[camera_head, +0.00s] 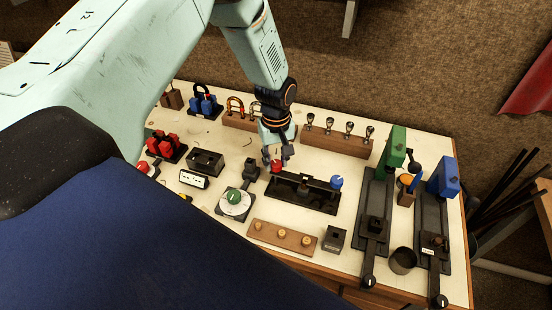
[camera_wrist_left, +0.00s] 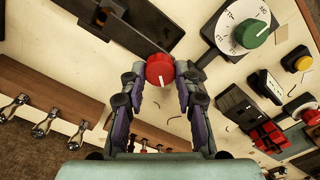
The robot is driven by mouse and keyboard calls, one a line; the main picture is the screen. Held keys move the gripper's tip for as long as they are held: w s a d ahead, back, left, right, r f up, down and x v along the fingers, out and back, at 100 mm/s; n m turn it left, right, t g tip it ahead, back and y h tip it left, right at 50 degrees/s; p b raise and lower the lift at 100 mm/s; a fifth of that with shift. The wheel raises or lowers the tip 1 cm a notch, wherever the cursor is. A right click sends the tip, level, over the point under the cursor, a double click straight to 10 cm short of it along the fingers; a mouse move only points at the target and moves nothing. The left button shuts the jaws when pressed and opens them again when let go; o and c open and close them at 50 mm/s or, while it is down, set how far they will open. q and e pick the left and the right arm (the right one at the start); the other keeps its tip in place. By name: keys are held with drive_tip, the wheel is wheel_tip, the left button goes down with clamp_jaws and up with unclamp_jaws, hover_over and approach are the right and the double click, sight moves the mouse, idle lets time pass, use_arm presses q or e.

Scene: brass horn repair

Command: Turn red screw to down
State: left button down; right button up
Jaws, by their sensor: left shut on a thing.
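The red screw (camera_head: 276,166) is a round red knob at the left end of a black fixture (camera_head: 305,200) on the bench. In the left wrist view the red screw (camera_wrist_left: 159,70) shows from above with a white mark on its top, pointing to the bottom of that picture. My left gripper (camera_head: 275,162) reaches down to it from above. In the left wrist view its two fingers (camera_wrist_left: 158,82) are on either side of the red screw and shut on it. My right gripper is not in view.
A blue knob (camera_head: 336,182) stands at the fixture's right end. A green dial (camera_head: 234,198) lies left of the fixture, near my gripper. A wooden block with brass pegs (camera_head: 283,237) is in front. Wooden racks (camera_head: 335,140) stand behind, and tall green (camera_head: 396,146) and blue levers are at right.

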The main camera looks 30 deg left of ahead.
use_arm(q)
drive_tip(key=n, duration=0.6)
drive_tip(key=shift+w, duration=0.1)
drive_tip(key=n, duration=0.6)
drive_tip(key=shift+n, duration=0.4)
drive_tip(key=n, duration=0.6)
drive_tip(key=shift+r, duration=0.1)
drive_tip(key=n, duration=0.5)
drive_tip(key=shift+n, duration=0.4)
drive_tip(key=c, duration=1.3)
unclamp_jaws()
drive_tip(key=o, duration=0.3)
